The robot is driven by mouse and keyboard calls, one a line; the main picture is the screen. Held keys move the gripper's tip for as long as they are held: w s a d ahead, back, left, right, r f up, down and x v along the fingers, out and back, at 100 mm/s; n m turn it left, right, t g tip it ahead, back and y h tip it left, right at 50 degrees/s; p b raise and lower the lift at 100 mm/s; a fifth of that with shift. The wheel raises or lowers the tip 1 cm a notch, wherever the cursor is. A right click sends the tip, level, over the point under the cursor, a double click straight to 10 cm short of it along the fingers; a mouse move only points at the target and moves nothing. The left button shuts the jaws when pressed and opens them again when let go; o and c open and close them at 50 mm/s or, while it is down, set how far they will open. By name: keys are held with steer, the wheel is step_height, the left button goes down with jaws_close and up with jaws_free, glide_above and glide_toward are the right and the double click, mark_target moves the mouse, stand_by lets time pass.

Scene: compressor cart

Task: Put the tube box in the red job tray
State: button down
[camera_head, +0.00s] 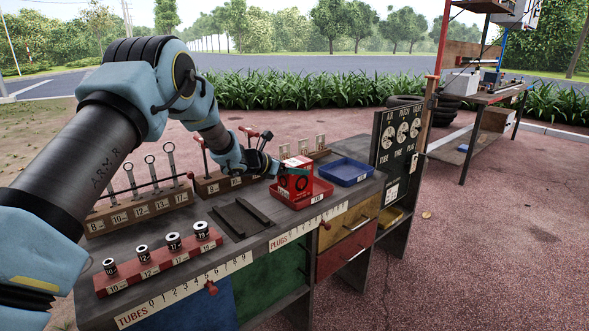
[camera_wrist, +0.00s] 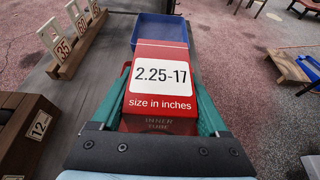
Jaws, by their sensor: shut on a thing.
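The tube box (camera_head: 303,165) is red with a white label. In the wrist view the box (camera_wrist: 160,124) reads "2.25-17 size in inches" and "INNER TUBE". My gripper (camera_head: 294,172) is shut on it, with a teal finger along each side in the wrist view (camera_wrist: 160,80). The red job tray (camera_head: 318,195) sits on the cart top near its right end. The box is upright at the tray, its lower part overlapping the tray's area in the head view. I cannot tell whether its base touches the tray floor.
A blue tray (camera_head: 347,171) stands right behind the red tray. Wooden racks with numbered tools (camera_head: 140,200) line the back left. A red socket rack (camera_head: 160,262) and a dark slotted holder (camera_head: 243,221) lie in front.

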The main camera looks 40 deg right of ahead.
jaws_free()
steer(key=shift+f, duration=0.1)
steer(key=b+v, duration=0.2)
steer(key=v, duration=1)
